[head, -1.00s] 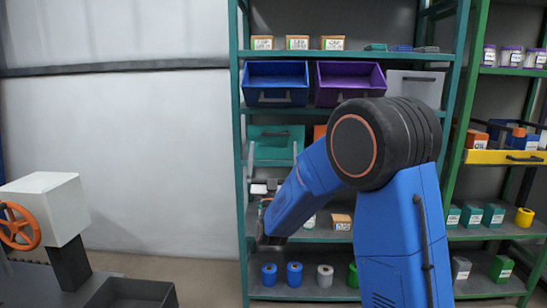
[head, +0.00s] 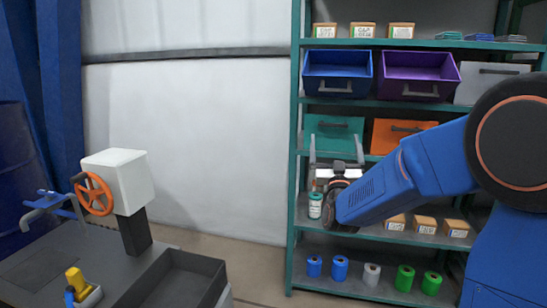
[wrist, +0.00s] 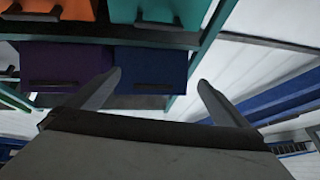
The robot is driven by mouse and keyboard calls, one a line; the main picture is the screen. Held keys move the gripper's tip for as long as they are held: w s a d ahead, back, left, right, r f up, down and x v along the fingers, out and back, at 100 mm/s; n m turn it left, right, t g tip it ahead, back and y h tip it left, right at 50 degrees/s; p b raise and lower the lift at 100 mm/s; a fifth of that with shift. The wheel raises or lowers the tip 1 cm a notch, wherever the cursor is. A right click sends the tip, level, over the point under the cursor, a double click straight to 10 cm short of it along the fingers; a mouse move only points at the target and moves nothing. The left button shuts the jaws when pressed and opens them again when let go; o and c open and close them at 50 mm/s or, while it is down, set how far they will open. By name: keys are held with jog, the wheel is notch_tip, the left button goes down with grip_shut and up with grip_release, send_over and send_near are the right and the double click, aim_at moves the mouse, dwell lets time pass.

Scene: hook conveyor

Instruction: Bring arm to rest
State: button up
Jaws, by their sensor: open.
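My gripper (head: 336,146) shows in the head view in front of the shelving rack (head: 296,170). Its two grey fingers point upward, spread apart, with nothing between them. They overlap the teal bin (head: 325,134) in the picture; I see no contact. My blue arm reaches in from the right. In the wrist view both fingers of my gripper (wrist: 159,78) are apart and empty, with the undersides of bins beyond them.
Blue (head: 337,88) and purple (head: 418,92) bins stand above, an orange bin (head: 402,137) beside the teal one. A white-and-teal container (head: 315,206) is on the shelf below my gripper. A workbench with an orange handwheel (head: 94,194) and grey tray (head: 182,280) is at left.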

jog(key=s+d+f+g+y, duration=0.1)
jog(key=s+f+g, duration=0.5)
jog(key=s, duration=0.9)
jog(key=s+d+f+g, duration=0.3)
jog(key=s+f+g, duration=0.4)
jog(key=s, duration=0.7)
jog(key=s+d+f+g+y, duration=0.1)
jog(key=s+d+f+g, duration=0.2)
jog(key=s, duration=1.2)
notch_tip(320, 180, down, 6)
jog(key=g, duration=0.3)
jog(key=shift+s+n+g+y, duration=0.3)
jog(key=shift+s+n, duration=0.05)
jog(key=shift+n, duration=0.05)
jog(key=shift+d+f, duration=0.1)
